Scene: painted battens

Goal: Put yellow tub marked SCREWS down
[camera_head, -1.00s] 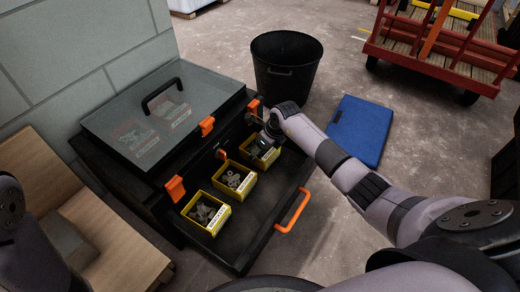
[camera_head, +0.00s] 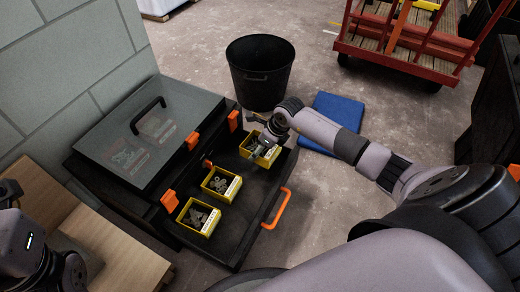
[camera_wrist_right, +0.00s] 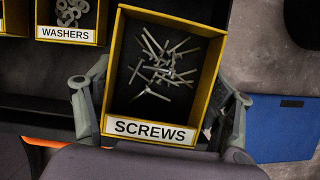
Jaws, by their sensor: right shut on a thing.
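The yellow tub marked SCREWS (camera_wrist_right: 152,132) fills the middle of the right wrist view, upright with loose screws inside. My right gripper (camera_wrist_right: 160,110) is shut on it, with fingers along its left and right sides. In the head view this tub (camera_head: 258,158) is at the far end of the black toolbox tray (camera_head: 240,222), partly hidden by my right gripper (camera_head: 262,146). I cannot tell whether its base touches the tray. Part of my left arm shows at the lower left edge; its fingers are not clear.
The yellow WASHERS tub (camera_head: 222,183) and another yellow tub (camera_head: 198,217) stand in the tray. The toolbox's grey lid (camera_head: 150,130) is behind them. A black bin (camera_head: 260,70), a blue flat object (camera_head: 335,120) and a red cart (camera_head: 405,50) are beyond.

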